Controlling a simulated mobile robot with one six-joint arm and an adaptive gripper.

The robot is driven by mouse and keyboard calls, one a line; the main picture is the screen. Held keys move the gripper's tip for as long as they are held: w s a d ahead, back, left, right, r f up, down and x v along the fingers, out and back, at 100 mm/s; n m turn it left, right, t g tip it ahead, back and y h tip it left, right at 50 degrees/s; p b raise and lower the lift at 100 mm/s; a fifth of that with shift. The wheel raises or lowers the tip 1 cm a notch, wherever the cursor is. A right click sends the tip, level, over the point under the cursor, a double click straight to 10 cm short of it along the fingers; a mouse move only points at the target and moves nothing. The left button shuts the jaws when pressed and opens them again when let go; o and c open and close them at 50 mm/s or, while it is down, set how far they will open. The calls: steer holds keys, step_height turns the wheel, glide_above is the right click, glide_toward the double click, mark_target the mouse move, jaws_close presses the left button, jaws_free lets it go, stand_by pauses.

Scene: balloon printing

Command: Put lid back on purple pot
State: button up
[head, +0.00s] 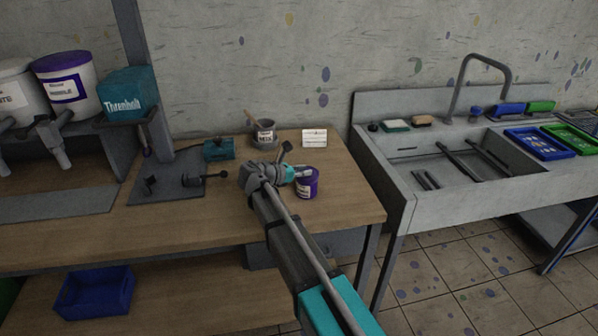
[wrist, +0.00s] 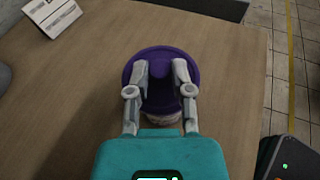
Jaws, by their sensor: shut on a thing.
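The purple pot (head: 308,187) stands upright on the wooden table near its right end, with a pale label on its side. In the wrist view a round purple lid (wrist: 161,73) is between the fingers of my gripper (wrist: 160,72). The gripper is shut on the lid, and a pale part of the pot (wrist: 162,119) shows just below it. The lid appears on or right over the pot's top; I cannot tell whether it is seated. In the head view my gripper (head: 304,174) is at the pot's top and hides part of it.
On the wooden table (head: 345,205), a grey cup (head: 265,134) and a white card (head: 314,138) stand behind the pot. A teal box (head: 219,149) and a dark plate (head: 160,185) are to the left. A sink (head: 450,175) is to the right.

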steer(key=o, duration=0.8)
steer(key=shift+o, duration=0.6)
steer(key=o, duration=0.3)
steer(key=shift+o, duration=0.2)
steer(key=shift+w, duration=0.15)
steer(key=shift+r, duration=0.15)
